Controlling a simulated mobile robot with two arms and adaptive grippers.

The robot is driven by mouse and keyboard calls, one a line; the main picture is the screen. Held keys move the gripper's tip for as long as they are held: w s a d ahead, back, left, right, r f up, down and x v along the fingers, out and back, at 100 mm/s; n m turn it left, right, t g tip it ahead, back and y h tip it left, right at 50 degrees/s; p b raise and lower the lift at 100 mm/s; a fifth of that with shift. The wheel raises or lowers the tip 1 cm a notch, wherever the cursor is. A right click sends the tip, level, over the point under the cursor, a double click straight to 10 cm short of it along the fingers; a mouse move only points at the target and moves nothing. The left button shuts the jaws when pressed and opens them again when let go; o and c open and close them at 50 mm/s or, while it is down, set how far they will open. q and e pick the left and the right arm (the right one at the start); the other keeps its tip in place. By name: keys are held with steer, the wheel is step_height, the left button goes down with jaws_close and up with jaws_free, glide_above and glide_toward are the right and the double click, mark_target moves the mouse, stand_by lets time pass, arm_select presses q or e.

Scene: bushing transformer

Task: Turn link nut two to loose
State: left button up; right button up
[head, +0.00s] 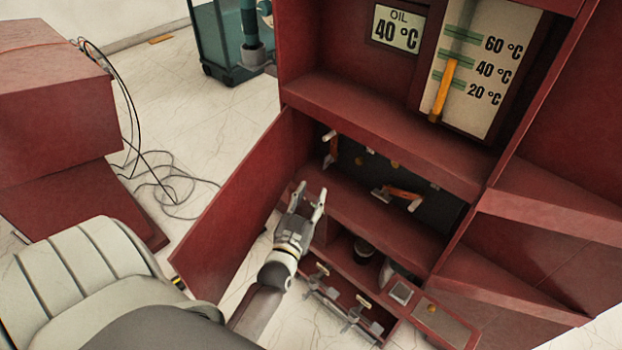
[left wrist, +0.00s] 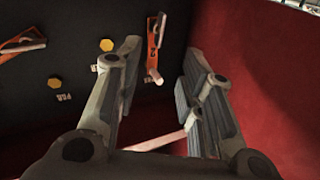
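My left gripper (head: 311,190) is open and empty in front of the open compartment of the red cabinet, near its left side. In the left wrist view, the fingers (left wrist: 161,48) stand apart, with dark panel and an orange link with a pale handle (left wrist: 155,45) behind them. Two yellow hex nuts, one upper (left wrist: 107,45) and one lower (left wrist: 54,83), sit on the panel left of the fingers, apart from them. Another orange link (left wrist: 22,42) is at far left. I cannot tell which nut is number two. The links also show in the head view (head: 402,194). My right gripper is not in view.
An open red door (head: 235,215) stands left of the compartment, and a red side wall (left wrist: 275,80) is close right of the fingers. A red shelf edge (head: 375,215) runs below the panel. Lower trays hold metal clamps (head: 358,308). A thermometer panel (head: 480,70) is above.

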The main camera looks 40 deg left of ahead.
mark_target(326, 163)
arm_select(q)
steer(key=shift+n+g, duration=0.3)
steer(key=shift+n, duration=0.6)
steer(key=p+x, duration=0.1)
steer(key=x, duration=0.2)
steer(key=p+x, duration=0.1)
steer(key=x, duration=0.3)
steer(key=p+x, duration=0.1)
steer(key=x, duration=0.3)
steer(key=shift+r, duration=0.3)
steer(key=shift+w+a, duration=0.1)
steer(key=shift+w, duration=0.45)
